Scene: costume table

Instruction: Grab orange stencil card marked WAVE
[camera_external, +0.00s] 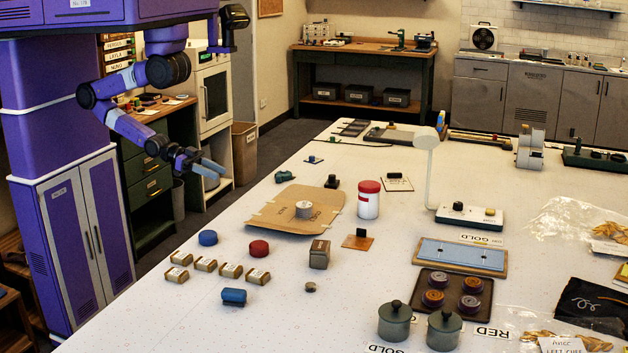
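A small flat orange card (352,243) with a dark knob on top lies on the white table, near the middle of the view. Any lettering on it is too small to read. A paler card (391,186) with a dark knob lies farther back. My gripper (214,170) hangs in the air off the table's left edge, well to the left of the orange card and apart from it. It appears empty, but its finger gap is too small to judge.
A red-lidded white jar (368,205) stands just behind the orange card, and a brown box (319,254) stands to its left. A cardboard sheet (275,208) with a roll lies at left. A blue board (462,254) lies at right. A white lamp-like stand (431,170) rises behind.

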